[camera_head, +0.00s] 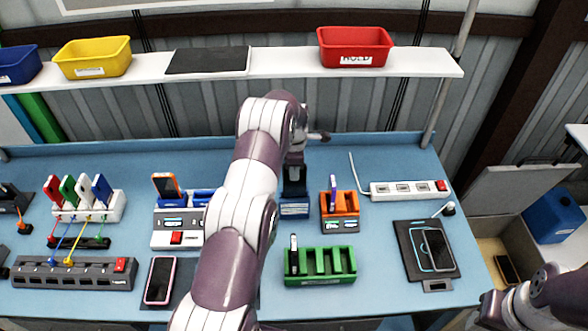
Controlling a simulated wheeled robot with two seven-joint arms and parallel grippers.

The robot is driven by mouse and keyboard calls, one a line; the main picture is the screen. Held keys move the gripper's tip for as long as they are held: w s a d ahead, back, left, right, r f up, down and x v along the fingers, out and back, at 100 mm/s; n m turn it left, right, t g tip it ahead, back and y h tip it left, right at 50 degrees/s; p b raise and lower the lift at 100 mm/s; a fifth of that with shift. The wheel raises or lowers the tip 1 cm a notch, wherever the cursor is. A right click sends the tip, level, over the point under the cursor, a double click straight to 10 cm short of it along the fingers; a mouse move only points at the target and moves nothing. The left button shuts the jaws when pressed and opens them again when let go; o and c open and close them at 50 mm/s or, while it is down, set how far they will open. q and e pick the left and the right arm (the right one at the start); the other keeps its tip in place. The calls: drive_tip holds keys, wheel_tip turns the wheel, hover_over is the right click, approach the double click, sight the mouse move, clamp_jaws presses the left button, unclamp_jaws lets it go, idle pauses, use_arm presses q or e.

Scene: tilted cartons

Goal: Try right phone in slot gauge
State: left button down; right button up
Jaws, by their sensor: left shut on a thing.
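My left gripper (296,158) points down beyond the middle of the bench, partly behind my own arm. It is shut on a dark upright phone-like piece (294,182), whose lower end is at a small blue slotted block (294,209); I cannot tell whether it is seated there. An orange slotted block (340,224) to the right holds a thin purple upright piece (333,190). A green block with several slots (320,278) stands nearer, with a thin dark-and-white piece in its left slot. Which block is the gauge is not readable. My right arm shows at lower right; its gripper does not show.
A grey dock (180,241) holds an orange phone. A pink-edged phone (159,280) lies in front. A charging pad (414,272) bears a dark phone. A white power strip (408,190) lies behind it. A red bin (354,46) stands on the shelf.

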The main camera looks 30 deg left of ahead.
use_arm(q)
drive_tip(key=shift+f+b, duration=0.6)
drive_tip(key=shift+f, duration=0.2)
idle(2.2)
drive_tip(key=shift+r, duration=0.35)
idle(0.3)
drive_tip(key=shift+f, duration=0.35)
idle(3.1)
drive_tip(key=shift+r, duration=0.1)
drive_tip(key=shift+r+p, duration=1.3)
drive_tip(key=shift+r, duration=1.55)
